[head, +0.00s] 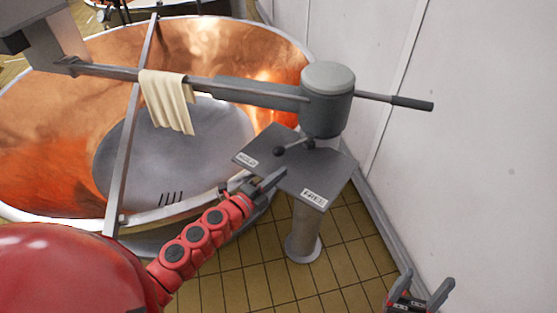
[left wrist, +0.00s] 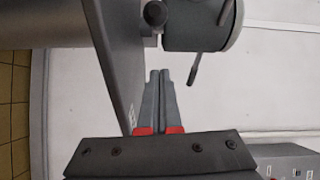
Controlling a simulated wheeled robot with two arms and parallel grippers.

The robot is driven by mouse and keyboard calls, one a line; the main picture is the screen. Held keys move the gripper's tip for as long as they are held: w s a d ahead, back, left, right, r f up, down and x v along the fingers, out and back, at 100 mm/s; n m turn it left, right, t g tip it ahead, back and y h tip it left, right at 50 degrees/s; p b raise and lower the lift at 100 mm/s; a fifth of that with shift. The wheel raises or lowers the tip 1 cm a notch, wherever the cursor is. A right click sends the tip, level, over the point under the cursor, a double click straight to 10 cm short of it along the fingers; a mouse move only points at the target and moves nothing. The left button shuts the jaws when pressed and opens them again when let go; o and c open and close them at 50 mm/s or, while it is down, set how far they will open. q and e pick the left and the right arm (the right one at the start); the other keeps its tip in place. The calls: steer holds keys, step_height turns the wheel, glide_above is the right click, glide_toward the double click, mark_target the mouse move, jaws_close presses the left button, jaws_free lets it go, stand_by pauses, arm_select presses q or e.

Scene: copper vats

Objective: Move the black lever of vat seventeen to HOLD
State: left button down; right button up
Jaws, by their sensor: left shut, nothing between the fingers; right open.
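The black lever (head: 279,151) is a short rod with a ball knob on the dark plate (head: 272,165) beside the vat. Its knob points left toward the HOLD label (head: 247,159); the FREE label (head: 314,197) is at the plate's near corner. My left gripper (head: 280,176) is shut and empty at the plate's front edge, between the labels and apart from the knob. In the left wrist view its closed fingers (left wrist: 160,78) point toward the black knob (left wrist: 154,13), with a gap between. My right gripper (head: 420,294) is open and empty at bottom right. No vat number is legible.
The copper vat (head: 60,150) fills the left, with a beam (head: 220,90) and a pale cloth (head: 168,100) above it. A drum (head: 328,95) with a long dark-handled bar (head: 412,103) overhangs the plate. A white wall (head: 480,150) stands at right.

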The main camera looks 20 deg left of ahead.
mark_target(291, 146)
arm_select(q)
steer(key=x, duration=0.3)
steer(key=shift+w+d+p, duration=0.1)
steer(key=shift+d+p, duration=0.05)
steer(key=shift+p, duration=0.15)
steer(key=shift+w+a+f+p, duration=0.1)
steer(key=shift+w+a+p, duration=0.2)
steer(key=shift+w+a, duration=0.55)
steer(key=shift+w+a+f, duration=0.2)
steer(key=shift+w+a, duration=0.15)
steer(key=shift+a, duration=0.4)
steer(key=shift+w+a+f, duration=0.1)
steer(key=shift+a, duration=0.1)
steer(key=w+a+b, duration=0.1)
steer(key=a, duration=0.2)
steer(key=shift+w+b, duration=0.4)
steer(key=shift+a, duration=0.15)
steer(key=shift+r, duration=0.25)
